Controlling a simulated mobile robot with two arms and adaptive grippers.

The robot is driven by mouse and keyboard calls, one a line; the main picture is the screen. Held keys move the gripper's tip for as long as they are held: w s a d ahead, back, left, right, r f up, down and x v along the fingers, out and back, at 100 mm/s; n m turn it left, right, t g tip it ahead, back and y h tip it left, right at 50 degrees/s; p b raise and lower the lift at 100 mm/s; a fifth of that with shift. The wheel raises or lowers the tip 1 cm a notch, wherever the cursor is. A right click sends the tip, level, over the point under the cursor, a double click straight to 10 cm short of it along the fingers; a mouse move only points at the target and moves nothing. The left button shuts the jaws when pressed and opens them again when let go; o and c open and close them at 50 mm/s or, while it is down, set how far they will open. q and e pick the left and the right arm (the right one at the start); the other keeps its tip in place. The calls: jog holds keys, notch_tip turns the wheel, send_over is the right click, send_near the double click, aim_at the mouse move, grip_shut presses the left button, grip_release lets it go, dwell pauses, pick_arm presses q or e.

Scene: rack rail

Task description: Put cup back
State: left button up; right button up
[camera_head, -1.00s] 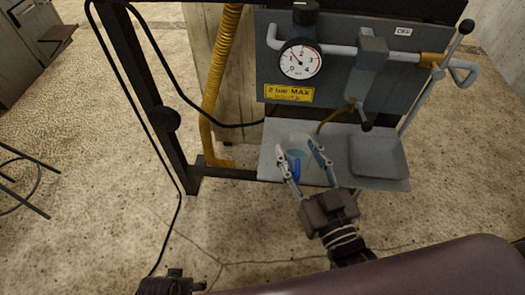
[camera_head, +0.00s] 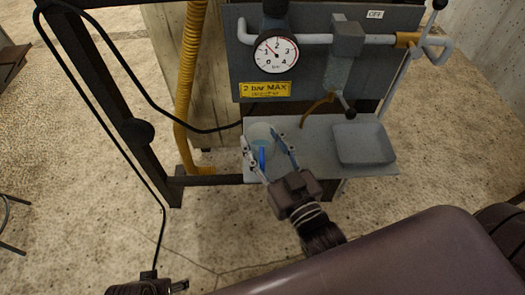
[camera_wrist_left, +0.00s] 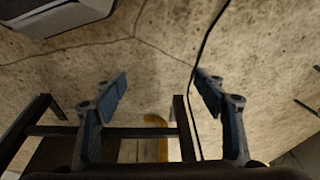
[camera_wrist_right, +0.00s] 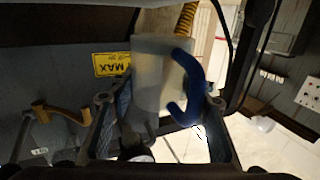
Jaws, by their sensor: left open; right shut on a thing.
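A translucent pale cup with a blue handle (camera_wrist_right: 190,90) is held in my right gripper. In the head view the cup (camera_head: 260,132) is over the left end of the grey shelf (camera_head: 310,135); I cannot tell whether it touches the shelf. My right gripper (camera_head: 263,141) has its fingers on either side of the cup, with the handle facing my side. In the right wrist view the cup looks roughly upright relative to the fingers. My left gripper (camera_wrist_left: 163,82) is open and empty above the floor; in the head view only part of it shows at the bottom left.
Behind the shelf is a grey panel with a pressure gauge (camera_head: 277,54), a yellow label (camera_head: 265,90), a pipe and a tap (camera_head: 344,75). A square basin (camera_head: 362,143) is at the shelf's right. A yellow hose (camera_head: 187,90) and dark frame post (camera_head: 120,100) stand left. Open floor lies below.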

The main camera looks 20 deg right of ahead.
aim_at(266, 159)
pick_arm(q)
jog(key=shift+a+r+b, duration=0.1)
jog(key=shift+r+b, duration=0.45)
jog(key=shift+r, duration=1.7)
pick_arm(e)
jog(key=shift+f, duration=1.75)
jog(key=shift+f, duration=0.1)
jog(key=o, duration=1.2)
pick_arm(q)
jog(key=shift+r, duration=0.1)
pick_arm(e)
jog(key=shift+s, duration=0.2)
pick_arm(q)
jog(key=shift+s+p+x, duration=0.1)
jog(key=shift+p+x, duration=0.1)
jog(key=shift+x, duration=0.55)
jog(key=shift+s+p+x, duration=0.15)
jog(key=shift+x, duration=0.65)
pick_arm(e)
jog(key=s+d, duration=0.1)
jog(key=s, duration=1)
jog(key=shift+s+d, duration=0.2)
jog(key=shift+s, duration=0.1)
pick_arm(q)
jog(key=shift+s, duration=0.2)
